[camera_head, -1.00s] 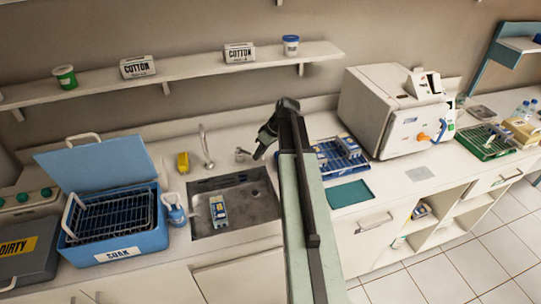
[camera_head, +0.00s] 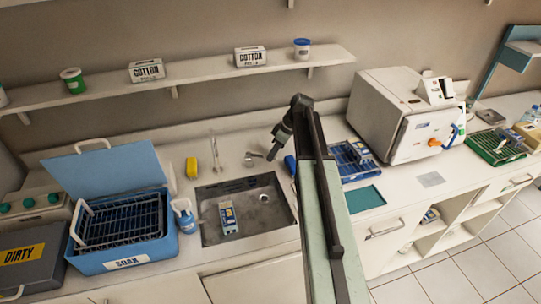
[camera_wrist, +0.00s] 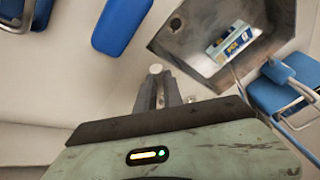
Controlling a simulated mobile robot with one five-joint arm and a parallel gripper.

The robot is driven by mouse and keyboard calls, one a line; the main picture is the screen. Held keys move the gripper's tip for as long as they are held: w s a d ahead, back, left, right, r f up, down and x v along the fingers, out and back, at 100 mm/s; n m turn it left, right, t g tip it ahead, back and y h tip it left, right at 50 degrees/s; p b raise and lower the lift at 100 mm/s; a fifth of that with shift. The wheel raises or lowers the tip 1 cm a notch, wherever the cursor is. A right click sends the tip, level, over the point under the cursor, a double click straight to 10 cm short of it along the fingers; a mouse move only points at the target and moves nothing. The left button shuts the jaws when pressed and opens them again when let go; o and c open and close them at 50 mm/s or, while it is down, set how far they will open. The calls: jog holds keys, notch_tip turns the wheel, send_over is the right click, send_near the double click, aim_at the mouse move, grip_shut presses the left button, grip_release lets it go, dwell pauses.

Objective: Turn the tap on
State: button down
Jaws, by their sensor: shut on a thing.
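The tap's thin, pale upright spout (camera_head: 215,153) stands behind the sink (camera_head: 206,235). To its right, the small pale tap handle (camera_head: 250,158) stands on the counter. My gripper (camera_head: 271,155) reaches down to the handle from the right, behind the sink. In the wrist view, my gripper (camera_wrist: 158,92) has its fingers together around the handle, whose pale round end (camera_wrist: 155,69) shows at the fingertips. The fingers hide most of the handle. No water can be made out in the sink.
A blue and white packet (camera_head: 228,217) lies in the sink. A yellow item (camera_head: 191,167) stands left of the spout. A blue spray bottle (camera_head: 185,215) and blue soak tub (camera_head: 120,258) stand left of the sink. A blue item (camera_head: 290,165) lies close right of my gripper.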

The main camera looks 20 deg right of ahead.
jog(key=c, duration=1.5)
grip_release()
jog(key=shift+w, duration=0.2)
jog(key=p+v, duration=0.7)
jog(key=v, duration=0.1)
jog(key=shift+a, duration=0.15)
